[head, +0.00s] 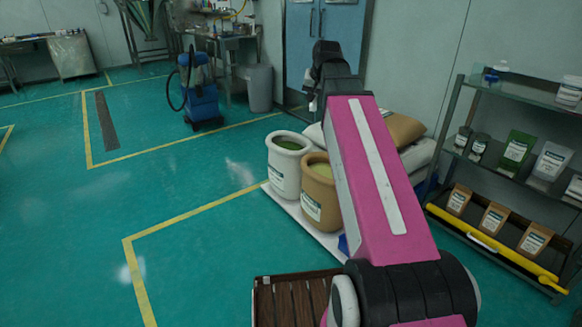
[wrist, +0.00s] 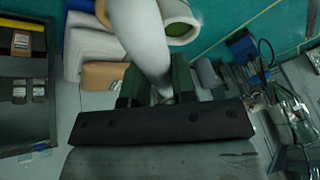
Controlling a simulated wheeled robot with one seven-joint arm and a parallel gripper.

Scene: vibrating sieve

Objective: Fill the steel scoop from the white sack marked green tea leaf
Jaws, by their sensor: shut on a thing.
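The white sack (head: 285,172) stands open in the head view with dark green contents at its mouth; its label is too small to read. Its rim and green contents also show at the top of the wrist view (wrist: 183,27). In the wrist view my gripper (wrist: 156,88) is shut on a pale grey, elongated thing, apparently the steel scoop (wrist: 140,35), which reaches up past the frame's top edge beside the sack's rim. The scoop's bowl is out of view, so I cannot tell whether it holds anything. In the head view my gripper is mostly hidden behind my wrist.
A brown sack (head: 318,196) with paler green contents stands right of the white one, on a white platform (head: 290,212). Closed sacks (head: 405,129) lie behind my arm. A shelf rack (head: 520,187) stands at the right. Open green floor (head: 200,240) lies to the left.

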